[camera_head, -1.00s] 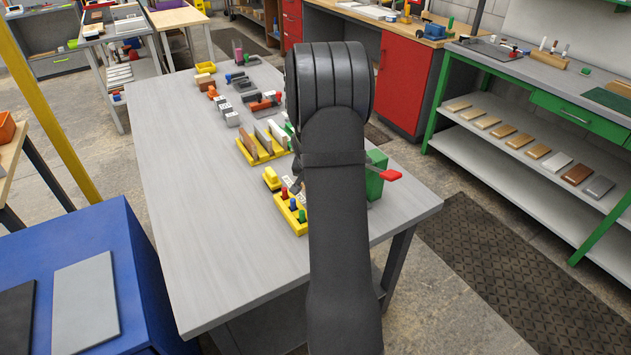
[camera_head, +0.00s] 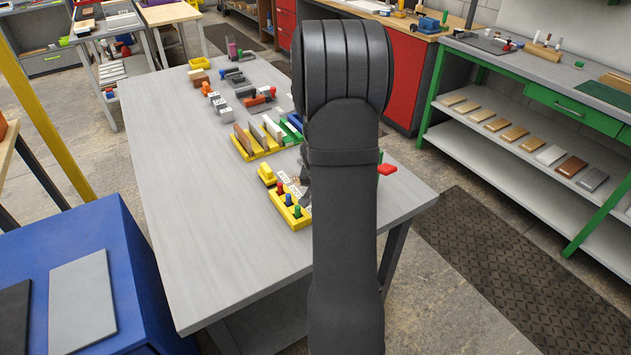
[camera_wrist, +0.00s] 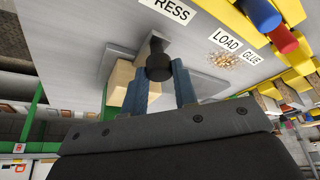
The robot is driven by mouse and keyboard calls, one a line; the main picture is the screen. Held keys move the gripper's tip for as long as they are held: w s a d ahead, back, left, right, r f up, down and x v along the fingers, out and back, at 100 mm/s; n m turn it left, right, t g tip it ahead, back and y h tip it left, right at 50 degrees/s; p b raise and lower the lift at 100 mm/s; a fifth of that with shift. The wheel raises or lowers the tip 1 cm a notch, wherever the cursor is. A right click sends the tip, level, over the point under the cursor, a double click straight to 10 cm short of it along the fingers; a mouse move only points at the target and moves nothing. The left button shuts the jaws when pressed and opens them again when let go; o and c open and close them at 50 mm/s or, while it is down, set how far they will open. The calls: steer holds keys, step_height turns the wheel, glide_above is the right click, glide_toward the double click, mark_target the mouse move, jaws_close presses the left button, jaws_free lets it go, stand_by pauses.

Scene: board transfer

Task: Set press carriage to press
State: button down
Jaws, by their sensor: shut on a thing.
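In the wrist view my gripper (camera_wrist: 160,74) has its two blue fingers closed around a black knob (camera_wrist: 158,63). The knob appears to belong to the press carriage, a grey plate (camera_wrist: 205,84) partly hidden behind the fingers. A pale wooden block (camera_wrist: 121,80) sits beside the knob on the left. A PRESS label (camera_wrist: 166,10) and a LOAD label (camera_wrist: 226,40) lie on the table close by; I cannot tell exactly which one the carriage lines up with. In the head view my arm hides the carriage and most of the press; only its red handle (camera_head: 387,169) shows.
On the grey table (camera_head: 190,210), a yellow holder (camera_head: 293,218) with red, blue and green pegs stands left of my arm. A yellow rack (camera_head: 256,150) with boards stands farther back. The table's left side is clear.

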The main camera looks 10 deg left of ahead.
steer(key=shift+s+d, duration=0.3)
steer(key=shift+d, duration=0.05)
steer(key=c, duration=1.1)
jaws_free()
steer(key=shift+s, duration=0.1)
steer(key=shift+c, duration=0.2)
steer(key=shift+r, duration=0.3)
steer(key=v, duration=1.6)
steer(key=shift+s+r, duration=0.25)
steer(key=shift+r, duration=0.1)
steer(key=shift+f, duration=0.1)
